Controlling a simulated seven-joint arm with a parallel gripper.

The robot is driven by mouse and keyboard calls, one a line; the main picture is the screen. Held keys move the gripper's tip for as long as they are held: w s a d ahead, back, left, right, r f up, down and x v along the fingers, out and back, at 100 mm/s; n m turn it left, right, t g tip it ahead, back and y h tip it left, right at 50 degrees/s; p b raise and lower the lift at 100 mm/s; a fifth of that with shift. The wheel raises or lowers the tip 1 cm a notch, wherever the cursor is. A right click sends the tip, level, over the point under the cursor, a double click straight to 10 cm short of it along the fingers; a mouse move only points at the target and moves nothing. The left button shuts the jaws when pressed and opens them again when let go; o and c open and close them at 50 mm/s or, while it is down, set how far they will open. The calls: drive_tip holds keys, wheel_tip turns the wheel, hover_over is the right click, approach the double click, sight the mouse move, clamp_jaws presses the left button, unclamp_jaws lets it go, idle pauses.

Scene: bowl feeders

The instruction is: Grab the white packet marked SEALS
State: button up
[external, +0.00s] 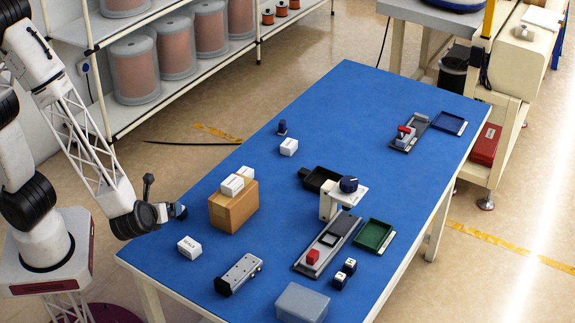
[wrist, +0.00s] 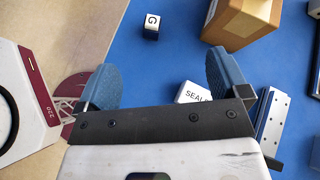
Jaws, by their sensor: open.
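The white packet marked SEALS (external: 189,247) lies on the blue table near its left edge. In the wrist view the packet (wrist: 190,93) shows beside the right finger, its lower part hidden by my gripper's body. My gripper (wrist: 160,65) has its two blue fingers wide apart with nothing held between them. In the external view my gripper (external: 178,211) is at the table's left edge, above and slightly left of the packet in the picture, and apart from it.
A cardboard box (external: 233,208) with white packets (external: 232,185) on top stands close to the packet. A grey metal block (external: 238,274) lies to its right. A small dark cube marked G (wrist: 151,27) is beyond the fingers. A grey box (external: 302,302) sits at the front.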

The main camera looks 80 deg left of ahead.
sight(187, 246)
drive_tip(key=d+f+m+t, duration=0.1)
drive_tip(key=d+f+m, duration=0.1)
drive_tip(key=d, duration=0.1)
drive_tip(key=d+f+m+t+h, duration=0.1)
drive_tip(key=d+f+m+t, duration=0.1)
drive_tip(key=d+f+m, duration=0.1)
drive_tip(key=w+d+f+m+t, duration=0.1)
drive_tip(key=d+f+m+t, duration=0.1)
drive_tip(key=d+f, duration=0.1)
drive_tip(key=shift+d+m+h, duration=0.2)
drive_tip(key=shift+m+h, duration=0.1)
drive_tip(key=shift+m, duration=0.1)
drive_tip(key=shift+x, duration=1.3)
drive_tip(key=shift+a, duration=0.1)
drive_tip(key=shift+f+x, duration=0.1)
drive_tip(key=shift+x, duration=1.15)
drive_tip(key=shift+f+x, duration=0.15)
drive_tip(key=shift+x, duration=1.15)
drive_tip(key=shift+s, duration=0.2)
drive_tip(key=shift+r, duration=0.1)
